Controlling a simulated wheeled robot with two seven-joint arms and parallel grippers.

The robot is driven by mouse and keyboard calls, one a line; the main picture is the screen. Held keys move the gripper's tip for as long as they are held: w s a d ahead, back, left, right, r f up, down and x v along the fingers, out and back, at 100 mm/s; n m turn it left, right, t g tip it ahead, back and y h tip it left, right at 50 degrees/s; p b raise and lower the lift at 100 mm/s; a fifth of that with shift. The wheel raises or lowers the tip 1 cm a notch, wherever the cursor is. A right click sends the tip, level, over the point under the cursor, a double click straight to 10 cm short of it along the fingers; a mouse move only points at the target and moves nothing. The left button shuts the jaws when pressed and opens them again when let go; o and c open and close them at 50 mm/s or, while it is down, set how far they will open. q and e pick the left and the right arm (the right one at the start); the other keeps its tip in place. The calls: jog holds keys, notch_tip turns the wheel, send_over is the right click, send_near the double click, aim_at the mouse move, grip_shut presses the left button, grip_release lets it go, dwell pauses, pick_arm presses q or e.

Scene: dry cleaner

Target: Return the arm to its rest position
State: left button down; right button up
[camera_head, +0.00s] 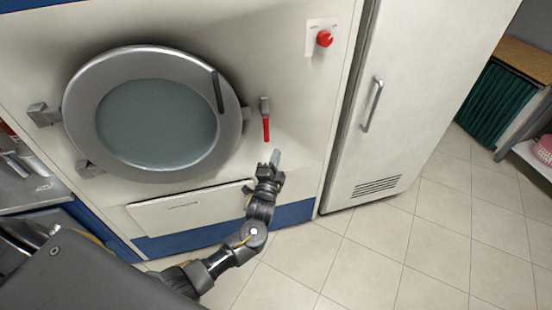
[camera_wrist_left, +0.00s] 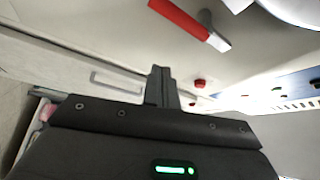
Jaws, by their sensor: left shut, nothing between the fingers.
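My left arm reaches from the lower left across the head view. My left gripper (camera_head: 275,158) is shut and empty, in front of the machine's cream front panel, just below a red-handled lever (camera_head: 266,128). In the left wrist view the shut fingers (camera_wrist_left: 160,72) point up the picture, and the red lever (camera_wrist_left: 180,17) shows above them, apart from the fingers. The lever hangs down in the head view. My right gripper is in neither view.
A large machine with a shut round glass door (camera_head: 157,122) stands at left. A red knob (camera_head: 324,38) is on its panel. A tall cream cabinet (camera_head: 420,90) stands to the right. The tiled floor (camera_head: 400,255) at lower right is clear. A pink basket (camera_head: 543,148) sits at far right.

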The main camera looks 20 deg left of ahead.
pick_arm(q)
jog(key=shift+s, duration=0.15)
dwell(0.3)
notch_tip(320, 180, down, 18)
jog(key=s+f+n+g+h, duration=0.1)
jog(key=s+n+g+h, duration=0.15)
jog(key=n+g, duration=0.25)
jog(key=s+a+f+n+g, duration=0.15)
jog(key=s+f+g, duration=0.35)
jog(key=s+f, duration=0.95)
jog(key=s+f+n+g, duration=0.1)
jog(key=s+f+g, duration=0.2)
jog(key=s, duration=0.9)
jog(key=s+a+f+n+g+b, duration=0.1)
jog(key=s+f+g, duration=0.1)
jog(key=s+f, duration=0.7)
jog(key=s+f+n+g+b, duration=0.1)
jog(key=s+f+g, duration=0.2)
jog(key=s, duration=1.4)
notch_tip(320, 180, down, 3)
jog(key=shift+s+a+f+n+g+h, duration=0.15)
jog(key=shift+a+f+n+g+h, duration=0.05)
jog(key=shift+a+n+g+h, duration=0.2)
